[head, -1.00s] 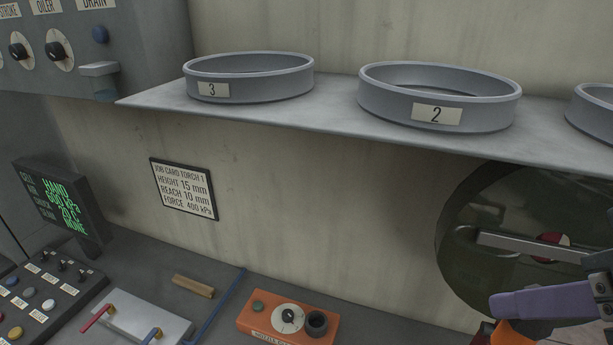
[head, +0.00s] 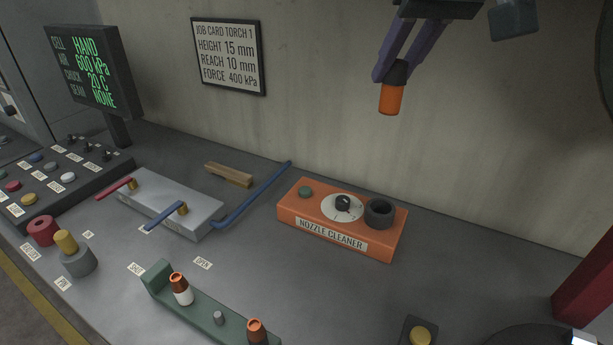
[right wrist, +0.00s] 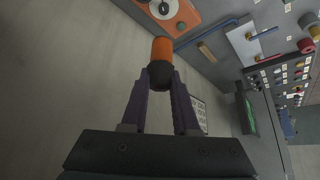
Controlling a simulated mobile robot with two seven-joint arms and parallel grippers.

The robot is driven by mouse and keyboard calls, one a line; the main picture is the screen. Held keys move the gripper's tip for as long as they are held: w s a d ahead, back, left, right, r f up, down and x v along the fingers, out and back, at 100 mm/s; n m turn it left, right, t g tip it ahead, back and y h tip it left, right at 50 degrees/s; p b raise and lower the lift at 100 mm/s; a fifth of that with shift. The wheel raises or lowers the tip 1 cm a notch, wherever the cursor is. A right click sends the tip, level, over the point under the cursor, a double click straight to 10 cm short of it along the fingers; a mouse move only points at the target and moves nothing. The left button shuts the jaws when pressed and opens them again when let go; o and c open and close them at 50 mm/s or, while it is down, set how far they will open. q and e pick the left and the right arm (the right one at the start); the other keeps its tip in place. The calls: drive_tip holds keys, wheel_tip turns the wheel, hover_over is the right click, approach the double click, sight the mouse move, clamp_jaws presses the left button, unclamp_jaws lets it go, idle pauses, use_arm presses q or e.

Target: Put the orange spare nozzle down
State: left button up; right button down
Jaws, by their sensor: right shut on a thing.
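The orange spare nozzle (head: 391,98) has a dark collar at its top. My right gripper (head: 397,72) is shut on that collar and holds the nozzle up in the air, orange end down, above and behind the nozzle cleaner in the head view. In the right wrist view the nozzle (right wrist: 161,52) sits between the fingertips of the right gripper (right wrist: 160,78). A green rack (head: 203,308) at the front of the bench holds two copper-tipped nozzles (head: 181,289) and a small grey peg (head: 218,318) between them. My left gripper is not in view.
An orange nozzle cleaner box (head: 335,237) with a dial and dark cup (head: 380,212) stands mid-bench. Left are a grey block with red and blue levers (head: 170,205), a wooden stick (head: 228,174), a blue rod (head: 252,196) and buttons.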

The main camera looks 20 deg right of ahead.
drive_tip(key=w+d+f+m+b, duration=0.2)
drive_tip(key=w+d+f+b, duration=0.4)
drive_tip(key=b, duration=0.9)
hover_over(378, 201)
drive_tip(key=s, duration=0.2)
wheel_tip(378, 201, down, 16)
drive_tip(key=r, duration=0.1)
drive_tip(key=shift+h, duration=0.4)
drive_tip(key=shift+a+f+b, duration=0.15)
drive_tip(key=shift+f+b, duration=0.2)
drive_tip(key=shift+f, duration=1.05)
drive_tip(key=shift+a+f+b, duration=0.1)
drive_tip(key=shift+f+b, duration=0.25)
drive_tip(key=shift+f, duration=1)
drive_tip(key=c, duration=0.7)
unclamp_jaws()
drive_tip(key=shift+f, duration=0.1)
drive_tip(key=shift+s+r, duration=0.15)
drive_tip(key=shift+r, duration=0.25)
drive_tip(key=shift+p+v, duration=1)
drive_tip(key=shift+v, duration=4.75)
drive_tip(key=shift+a, duration=0.1)
